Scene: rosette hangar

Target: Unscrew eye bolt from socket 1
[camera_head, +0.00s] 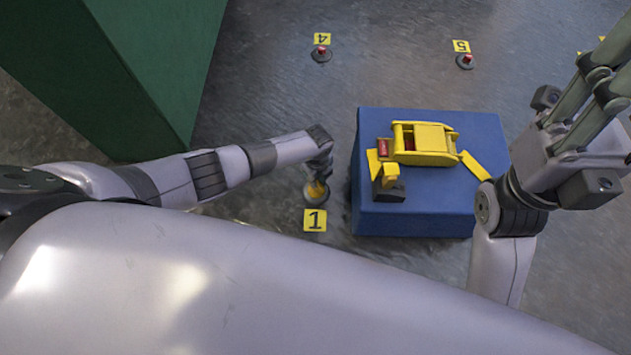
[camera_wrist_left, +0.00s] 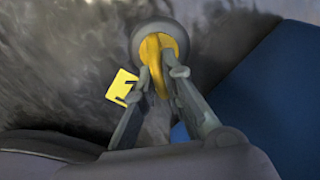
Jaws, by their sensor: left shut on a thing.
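The yellow eye bolt (camera_head: 317,190) stands in the round grey socket (camera_head: 309,196) on the floor, just above the yellow label "1" (camera_head: 314,221). My left gripper (camera_head: 322,174) reaches down over it from the left. In the left wrist view, my left gripper (camera_wrist_left: 162,76) is shut on the yellow eye bolt (camera_wrist_left: 152,48), with a finger on each side. The round grey socket (camera_wrist_left: 146,32) shows around and behind the bolt. The fingers hide part of the bolt and its thread is not visible. My right gripper (camera_head: 598,95) is raised at the right, its fingertips partly cut off.
A blue block (camera_head: 475,125) stands right of the socket, with a yellow device (camera_head: 425,145) on top. A green cabinet (camera_head: 120,60) stands at upper left. Sockets with red tops by labels "4" (camera_head: 321,39) and "5" (camera_head: 461,46) lie farther back. Open floor lies between.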

